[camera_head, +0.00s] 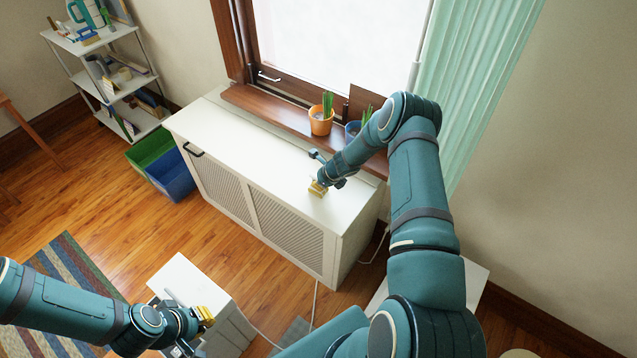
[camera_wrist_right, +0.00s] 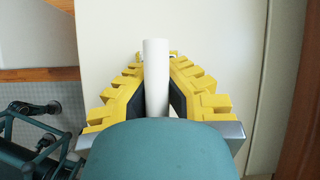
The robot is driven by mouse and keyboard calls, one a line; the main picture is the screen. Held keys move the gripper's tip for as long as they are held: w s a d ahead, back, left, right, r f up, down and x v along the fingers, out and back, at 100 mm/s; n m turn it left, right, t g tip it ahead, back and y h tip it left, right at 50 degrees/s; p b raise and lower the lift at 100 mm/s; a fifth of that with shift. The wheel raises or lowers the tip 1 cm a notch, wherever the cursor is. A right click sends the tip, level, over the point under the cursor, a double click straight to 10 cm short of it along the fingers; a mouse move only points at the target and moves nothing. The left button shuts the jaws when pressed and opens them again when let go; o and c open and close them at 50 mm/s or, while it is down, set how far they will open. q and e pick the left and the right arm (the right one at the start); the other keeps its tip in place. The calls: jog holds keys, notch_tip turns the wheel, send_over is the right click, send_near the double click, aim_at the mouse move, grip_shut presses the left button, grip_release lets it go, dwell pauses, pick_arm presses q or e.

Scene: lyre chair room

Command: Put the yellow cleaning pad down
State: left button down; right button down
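I cannot make out the yellow cleaning pad for certain. My right gripper (camera_head: 318,188) is low over the white cabinet top (camera_head: 240,158), and its yellow fingers show there. In the right wrist view the stepped yellow fingers of my right gripper (camera_wrist_right: 155,92) stand on both sides of a pale white rod-like piece (camera_wrist_right: 155,62), their dark pads against it. Small yellow bits show just beyond that piece; I cannot tell whether they are pad or fingertips. My left gripper (camera_head: 206,316) is over a low white unit (camera_head: 180,278); its opening is unclear.
An orange plant pot (camera_head: 321,121) and a blue pot (camera_head: 353,131) stand on the wooden sill (camera_head: 262,104) behind the cabinet. A cluttered shelf (camera_head: 72,44) stands at the back left, near green (camera_head: 150,147) and blue (camera_head: 172,176) bins. The cabinet top's left part is clear.

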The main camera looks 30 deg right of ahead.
jog(key=shift+f, duration=0.25)
jog(key=c, duration=1.1)
grip_release()
jog(key=shift+r, duration=0.1)
jog(key=shift+c, duration=0.2)
jog(key=shift+r, duration=0.25)
jog(key=p+v, duration=0.2)
jog(key=v, duration=1)
jog(key=s+a+r+n+g, duration=0.1)
jog(key=s+a+n+g, duration=0.1)
jog(key=s+a+n, duration=0.8)
jog(key=s+a+r+n+g+y, duration=0.1)
jog(key=s+a+n+g, duration=0.1)
jog(key=s+a+n, duration=0.9)
jog(key=a+n, duration=0.7)
jog(key=a, duration=0.2)
jog(key=shift+s, duration=0.2)
